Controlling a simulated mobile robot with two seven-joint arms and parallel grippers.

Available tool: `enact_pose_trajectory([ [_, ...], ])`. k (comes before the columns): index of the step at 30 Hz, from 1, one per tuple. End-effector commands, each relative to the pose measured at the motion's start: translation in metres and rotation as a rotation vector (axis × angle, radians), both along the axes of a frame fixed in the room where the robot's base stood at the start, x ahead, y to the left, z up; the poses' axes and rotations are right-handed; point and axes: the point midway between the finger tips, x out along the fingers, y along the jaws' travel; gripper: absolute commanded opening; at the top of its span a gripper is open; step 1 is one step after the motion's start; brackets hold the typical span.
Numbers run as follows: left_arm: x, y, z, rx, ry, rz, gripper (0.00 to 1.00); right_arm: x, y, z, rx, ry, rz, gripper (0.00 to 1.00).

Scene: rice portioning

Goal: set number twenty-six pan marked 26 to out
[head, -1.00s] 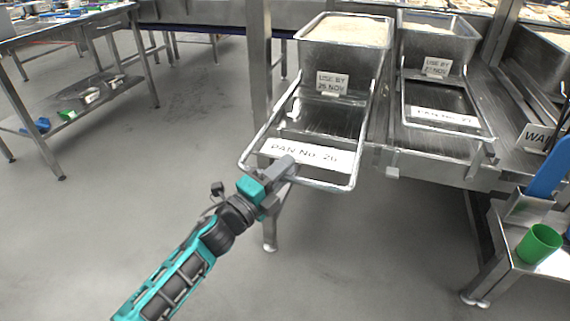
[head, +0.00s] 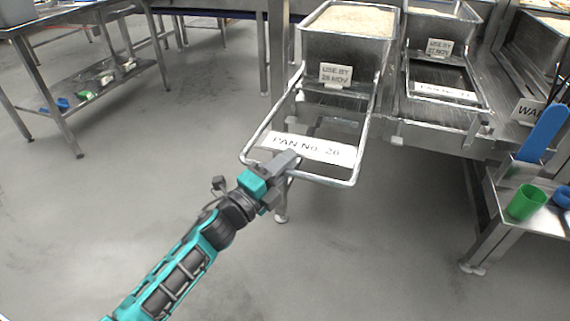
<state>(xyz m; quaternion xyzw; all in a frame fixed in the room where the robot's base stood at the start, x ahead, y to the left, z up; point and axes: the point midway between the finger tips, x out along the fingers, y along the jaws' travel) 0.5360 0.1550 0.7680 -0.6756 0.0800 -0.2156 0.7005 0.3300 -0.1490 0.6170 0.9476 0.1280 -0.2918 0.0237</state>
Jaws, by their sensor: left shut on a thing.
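The pan marked 26 (head: 350,48) is a steel bin filled with pale rice. It has a wire frame handle reaching toward me, with a "PAN No. 26" label (head: 308,149) across its front and a "use by" card (head: 336,75) on the bin's face. My left gripper (head: 282,163) is shut on the front bar of this frame, near its left corner. The frame stands out past the counter edge, with floor visible through it. My right gripper is not in view.
A second rice pan (head: 438,35) with its own frame and label stands to the right on the steel counter (head: 425,137). A side stand at lower right holds a green cup (head: 526,202) and a blue tool (head: 543,133). Floor at left is clear, up to a steel table (head: 75,108).

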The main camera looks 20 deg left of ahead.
Motion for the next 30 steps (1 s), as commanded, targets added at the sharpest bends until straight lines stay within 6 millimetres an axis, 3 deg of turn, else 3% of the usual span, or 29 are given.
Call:
enact_pose_trajectory([
  [9,-0.004,-0.002,-0.004,0.001,0.006,-0.008,0.00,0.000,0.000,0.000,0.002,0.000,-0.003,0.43],
  [10,-0.004,-0.002,-0.004,0.001,0.006,-0.008,0.23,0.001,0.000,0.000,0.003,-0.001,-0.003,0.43],
  [16,-0.003,-0.001,-0.003,0.001,0.004,-0.006,0.42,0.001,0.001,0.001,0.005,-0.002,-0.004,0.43],
  [25,-0.005,0.000,-0.002,0.000,0.004,-0.004,0.42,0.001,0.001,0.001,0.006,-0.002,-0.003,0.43],
  [30,-0.022,0.008,-0.006,0.002,0.005,-0.004,0.42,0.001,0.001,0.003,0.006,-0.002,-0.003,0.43],
])
